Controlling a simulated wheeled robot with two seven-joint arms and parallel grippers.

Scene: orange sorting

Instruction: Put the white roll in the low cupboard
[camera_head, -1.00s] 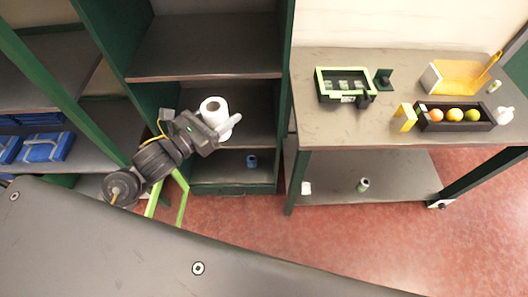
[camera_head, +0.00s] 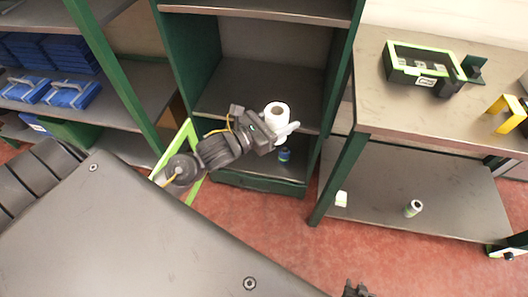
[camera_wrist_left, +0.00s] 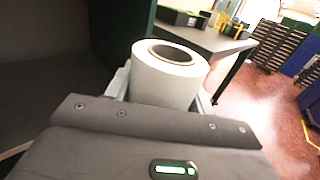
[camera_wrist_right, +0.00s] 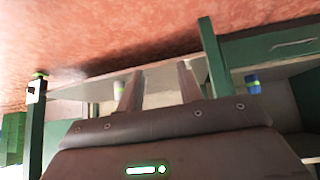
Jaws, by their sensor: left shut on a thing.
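The white roll (camera_head: 277,111) stands upright in my left gripper (camera_head: 283,127), whose fingers are shut around it. In the left wrist view the roll (camera_wrist_left: 168,80) sits between the fingers, with its open core facing up. The green-framed cupboard (camera_head: 259,185) has grey shelves. In the head view the roll overlaps the opening of its middle compartment; I cannot tell whether it is inside the frame. In the right wrist view my right gripper (camera_wrist_right: 158,85) has its fingers apart with nothing held between them.
A blue can (camera_head: 284,154) stands on the cupboard's bottom shelf. To the right is a bench (camera_head: 415,125) with a green-rimmed box (camera_head: 425,70) on top and a can (camera_head: 413,208) on its low shelf. Blue cases (camera_head: 70,92) lie on the left shelves.

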